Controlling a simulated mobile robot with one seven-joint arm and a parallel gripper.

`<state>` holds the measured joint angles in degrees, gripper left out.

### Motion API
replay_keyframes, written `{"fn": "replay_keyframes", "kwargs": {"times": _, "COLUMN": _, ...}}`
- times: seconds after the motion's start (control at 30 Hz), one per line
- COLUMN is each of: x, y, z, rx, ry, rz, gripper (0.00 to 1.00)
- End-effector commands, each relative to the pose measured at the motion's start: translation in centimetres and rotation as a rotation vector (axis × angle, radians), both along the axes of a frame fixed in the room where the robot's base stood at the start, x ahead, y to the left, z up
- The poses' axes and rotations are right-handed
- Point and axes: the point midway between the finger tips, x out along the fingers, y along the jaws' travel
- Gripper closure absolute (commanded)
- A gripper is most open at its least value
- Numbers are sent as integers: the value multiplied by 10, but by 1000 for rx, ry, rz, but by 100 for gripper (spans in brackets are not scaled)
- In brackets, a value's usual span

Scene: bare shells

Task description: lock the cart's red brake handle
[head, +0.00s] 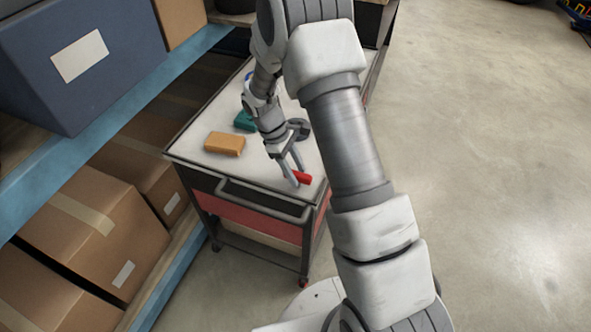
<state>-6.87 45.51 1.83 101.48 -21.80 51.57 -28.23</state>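The cart (190,150) has a pale top, dark rims and red side panels, and stands beside the shelving. The red handle (305,179) is a short red bar at the near right corner of its top. My gripper (297,177) points down at it from the upper left. One finger crosses in front of the red bar and the other is just behind it. The fingers look slightly apart, with the bar between them or touching them. I cannot tell whether they grip it. The handle's left part is partly hidden by the finger, and its mount is not clear.
An orange block (225,143) and a green block (244,121) lie on the cart top, left of my gripper. Blue shelving (120,105) with cardboard boxes (95,235) and a blue bin (85,60) closes off the left.

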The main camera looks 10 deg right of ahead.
Motion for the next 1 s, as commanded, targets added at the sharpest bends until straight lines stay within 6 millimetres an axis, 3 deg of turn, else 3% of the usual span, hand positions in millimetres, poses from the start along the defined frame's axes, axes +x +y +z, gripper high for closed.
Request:
{"fn": "replay_keyframes", "kwargs": {"times": 0.3, "x": 0, "y": 0, "z": 1, "rx": 0, "ry": 0, "rz": 2, "gripper": 43}}
{"fn": "replay_keyframes", "kwargs": {"times": 0.47, "x": 4, "y": 4, "z": 14, "rx": 0, "ry": -2, "rz": 3, "gripper": 43}}
{"fn": "replay_keyframes", "kwargs": {"times": 1.0, "x": 33, "y": 42, "z": 129, "rx": 1, "ry": -5, "rz": 2, "gripper": 43}}
